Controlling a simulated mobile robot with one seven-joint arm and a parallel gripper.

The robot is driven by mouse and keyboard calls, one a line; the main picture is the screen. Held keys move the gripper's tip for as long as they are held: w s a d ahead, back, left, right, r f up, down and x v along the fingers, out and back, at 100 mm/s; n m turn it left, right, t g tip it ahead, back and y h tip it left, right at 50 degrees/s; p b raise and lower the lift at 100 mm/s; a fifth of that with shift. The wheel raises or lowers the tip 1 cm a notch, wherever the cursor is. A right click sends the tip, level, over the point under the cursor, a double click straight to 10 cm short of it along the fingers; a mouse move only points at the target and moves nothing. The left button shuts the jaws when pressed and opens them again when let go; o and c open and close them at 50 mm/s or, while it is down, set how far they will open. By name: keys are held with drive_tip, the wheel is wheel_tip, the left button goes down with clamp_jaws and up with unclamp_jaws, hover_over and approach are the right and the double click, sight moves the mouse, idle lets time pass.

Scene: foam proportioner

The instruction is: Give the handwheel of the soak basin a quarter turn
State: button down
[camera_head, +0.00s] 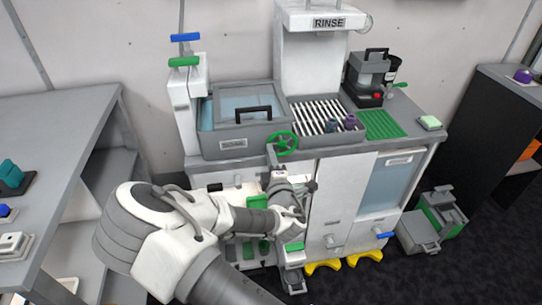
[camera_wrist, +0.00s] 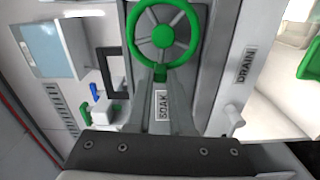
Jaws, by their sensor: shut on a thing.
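The green handwheel (camera_head: 283,136) is on the front of the grey soak basin (camera_head: 225,147), at its right corner in the head view. In the wrist view the handwheel (camera_wrist: 163,37) fills the top centre, with grey spokes and a round hub. My gripper (camera_wrist: 161,73) reaches up to the wheel's near rim, and its two fingers are shut on that rim. A SOAK label (camera_wrist: 162,105) shows between the fingers. In the head view my gripper (camera_head: 275,156) is just below the wheel, partly hidden by my wrist.
A slatted rack (camera_head: 318,116) with small dark bottles stands right of the basin, under the RINSE column (camera_head: 312,60). A DRAIN label (camera_wrist: 247,64) shows right of the wheel in the wrist view. A grey bench (camera_head: 60,120) stands at the left.

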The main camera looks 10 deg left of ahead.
drive_tip(key=shift+f+n, duration=0.2)
drive_tip(key=shift+n, duration=0.4)
drive_tip(key=c, duration=0.8)
unclamp_jaws()
drive_tip(key=p+v, duration=0.7)
drive_tip(key=v, duration=1)
drive_tip(key=shift+s, duration=0.2)
drive_tip(key=shift+d, duration=0.1)
